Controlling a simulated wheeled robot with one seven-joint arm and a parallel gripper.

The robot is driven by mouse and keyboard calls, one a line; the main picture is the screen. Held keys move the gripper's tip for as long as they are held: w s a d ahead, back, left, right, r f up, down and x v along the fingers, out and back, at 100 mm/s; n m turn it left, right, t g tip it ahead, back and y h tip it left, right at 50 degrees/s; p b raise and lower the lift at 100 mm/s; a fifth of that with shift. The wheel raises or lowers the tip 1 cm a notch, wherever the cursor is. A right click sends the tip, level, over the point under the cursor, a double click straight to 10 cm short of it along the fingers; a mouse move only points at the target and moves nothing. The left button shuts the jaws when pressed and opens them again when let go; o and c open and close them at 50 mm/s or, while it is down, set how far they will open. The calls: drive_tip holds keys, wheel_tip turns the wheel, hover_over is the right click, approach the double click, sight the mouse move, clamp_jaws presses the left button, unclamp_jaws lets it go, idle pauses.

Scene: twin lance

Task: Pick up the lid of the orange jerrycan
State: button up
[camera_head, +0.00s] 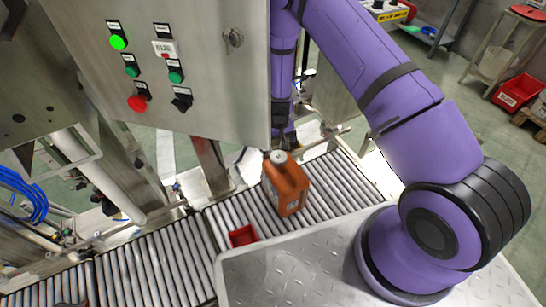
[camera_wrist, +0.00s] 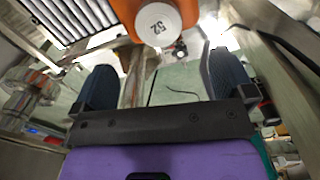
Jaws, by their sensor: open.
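The orange jerrycan (camera_head: 288,190) stands upright on the roller conveyor in the head view. Its round white lid (camera_head: 278,157) is on top; in the wrist view the lid (camera_wrist: 158,23) shows the number 52 at the top of the picture, with part of the orange jerrycan (camera_wrist: 124,12) around it. My gripper (camera_wrist: 160,62) is open and empty in the wrist view, its two dark fingers wide apart. The lid lies beyond the fingertips, roughly centred between them, not touched. In the head view the gripper is partly hidden behind the cabinet edge and hard to make out near the lid.
A metal control cabinet (camera_head: 190,50) with buttons hangs close to my arm on the left. A small red bin (camera_head: 243,236) sits on the conveyor (camera_head: 150,263) in front of the jerrycan. A metal tread plate (camera_head: 300,270) lies at the front. Rollers right of the jerrycan are clear.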

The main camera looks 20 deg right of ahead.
hover_over(280, 159)
drive_tip(key=f, duration=0.5)
drive_tip(key=shift+w+a+f, duration=0.1)
drive_tip(key=shift+w+a, duration=0.1)
drive_tip(key=shift+a, duration=0.1)
drive_tip(key=shift+s+d+f, duration=0.1)
drive_tip(key=shift+d+f, duration=0.05)
drive_tip(key=shift+f, duration=1.2)
drive_tip(key=shift+d+f, duration=0.1)
drive_tip(key=shift+f, duration=1.25)
drive_tip(key=c, duration=1)
drive_tip(key=shift+o, duration=0.2)
drive_tip(key=shift+r, duration=0.1)
